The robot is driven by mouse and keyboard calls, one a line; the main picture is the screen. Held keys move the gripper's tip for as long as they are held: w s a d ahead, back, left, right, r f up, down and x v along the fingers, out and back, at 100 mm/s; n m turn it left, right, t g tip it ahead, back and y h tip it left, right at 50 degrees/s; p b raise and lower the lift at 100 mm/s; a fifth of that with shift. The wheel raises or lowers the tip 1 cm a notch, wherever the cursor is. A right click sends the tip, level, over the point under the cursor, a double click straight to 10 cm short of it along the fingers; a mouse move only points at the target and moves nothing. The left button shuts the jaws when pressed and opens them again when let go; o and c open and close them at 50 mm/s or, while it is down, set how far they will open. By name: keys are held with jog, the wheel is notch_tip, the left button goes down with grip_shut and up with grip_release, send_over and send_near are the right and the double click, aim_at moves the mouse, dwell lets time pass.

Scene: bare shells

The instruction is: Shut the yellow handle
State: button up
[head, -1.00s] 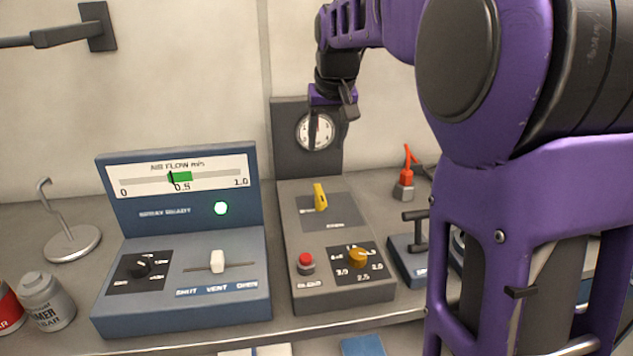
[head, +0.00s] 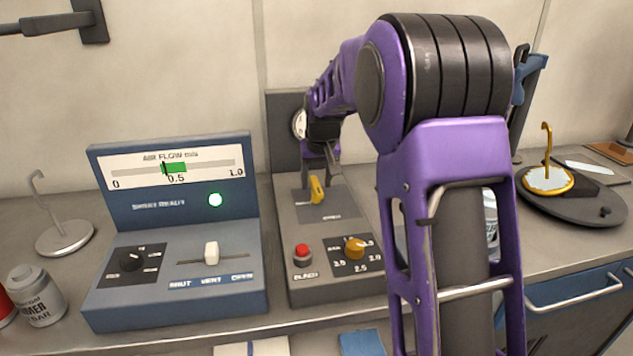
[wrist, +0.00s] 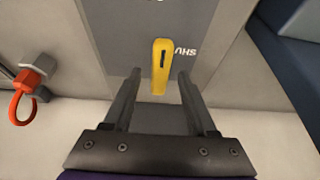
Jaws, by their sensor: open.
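The yellow handle (head: 316,189) stands on a dark plate on top of the grey control box (head: 296,215), below the round gauge. In the wrist view the yellow handle (wrist: 162,68) lies just beyond and between my two fingertips, with part of the printed label "SHU" beside it. My gripper (head: 320,165) is above and just behind the handle in the head view. It also shows in the wrist view (wrist: 160,75), open and empty, with its fingers on either side of the handle's line. I cannot tell whether a finger touches the handle.
A red button (head: 302,252) and an orange knob (head: 354,246) sit at the front of the grey box. A blue air-flow console (head: 180,285) stands to the left. In the wrist view, an orange ring-topped piece (wrist: 24,100) is at the left.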

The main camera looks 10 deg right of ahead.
jog(key=shift+f, duration=0.15)
grip_shut()
jog(key=shift+a+m, duration=0.1)
jog(key=shift+m, duration=0.3)
jog(key=shift+a+m+h+p, duration=0.1)
jog(key=shift+m+h+p, duration=0.45)
jog(key=shift+m, duration=0.45)
jog(key=m, duration=0.2)
jog(key=m+h+p, duration=0.1)
jog(key=shift+w+m+g+h, duration=0.1)
jog(key=shift+m+g+h, duration=0.2)
jog(key=shift+m, duration=0.1)
jog(key=m+g+h+p, duration=0.1)
jog(key=m, duration=0.3)
jog(key=shift+w+a+p, duration=0.1)
jog(key=shift+p, duration=0.3)
jog(key=shift+m+g+p, duration=0.5)
jog(key=shift+m+p, duration=0.1)
jog(key=shift+m, duration=0.8)
